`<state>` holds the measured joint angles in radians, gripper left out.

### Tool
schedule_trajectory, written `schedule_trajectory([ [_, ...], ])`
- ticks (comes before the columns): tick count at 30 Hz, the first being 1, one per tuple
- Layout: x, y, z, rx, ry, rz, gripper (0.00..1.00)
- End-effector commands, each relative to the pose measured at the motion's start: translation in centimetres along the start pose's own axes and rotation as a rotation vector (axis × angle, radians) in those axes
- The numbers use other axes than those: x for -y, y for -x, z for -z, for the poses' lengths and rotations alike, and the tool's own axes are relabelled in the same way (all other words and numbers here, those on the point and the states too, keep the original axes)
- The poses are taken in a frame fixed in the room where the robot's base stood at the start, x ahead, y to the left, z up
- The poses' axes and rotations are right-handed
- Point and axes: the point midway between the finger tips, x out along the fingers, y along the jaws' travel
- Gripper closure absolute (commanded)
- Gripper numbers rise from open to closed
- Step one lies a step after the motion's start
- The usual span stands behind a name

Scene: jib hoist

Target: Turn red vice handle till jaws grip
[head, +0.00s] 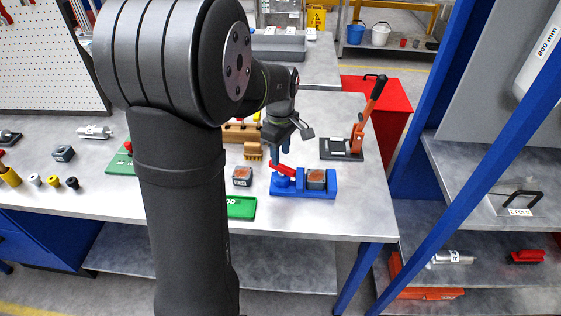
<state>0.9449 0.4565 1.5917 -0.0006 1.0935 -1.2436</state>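The blue vice (328,189) sits near the front edge of the grey bench, right of my arm. A dark grey block with an orange top (316,178) sits in the vice; I cannot tell whether the jaws touch it. The red vice handle (285,171) is at the left part of the vice and leans up to the left. My gripper (277,154) points down just above the red handle. It is small and dark here, so its opening and any contact with the handle are unclear.
A similar orange-topped block (242,176) stands left of the vice, with a green plate (241,207) in front. A toggle press with an orange lever (357,130) stands behind right. A wooden rack (240,133) is behind. Blue shelf posts (471,143) rise at right.

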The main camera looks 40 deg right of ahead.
Motion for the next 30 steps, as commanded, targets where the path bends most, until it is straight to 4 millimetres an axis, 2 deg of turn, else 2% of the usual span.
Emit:
schedule_trajectory([
  [3, 0.1, -2.1, 0.0, 0.001, 0.000, 0.003, 0.63],
  [7, 0.0, -3.5, 0.0, 0.001, 0.000, 0.002, 0.63],
  [19, 0.0, -4.3, 0.0, 0.000, 0.000, -0.001, 0.63],
  [20, 0.0, -4.3, 0.0, 0.000, 0.000, -0.001, 0.67],
  [25, 0.0, -4.3, 0.0, 0.000, -0.001, -0.001, 1.00],
  [30, 0.0, -4.3, 0.0, 0.000, -0.002, -0.001, 1.00],
])
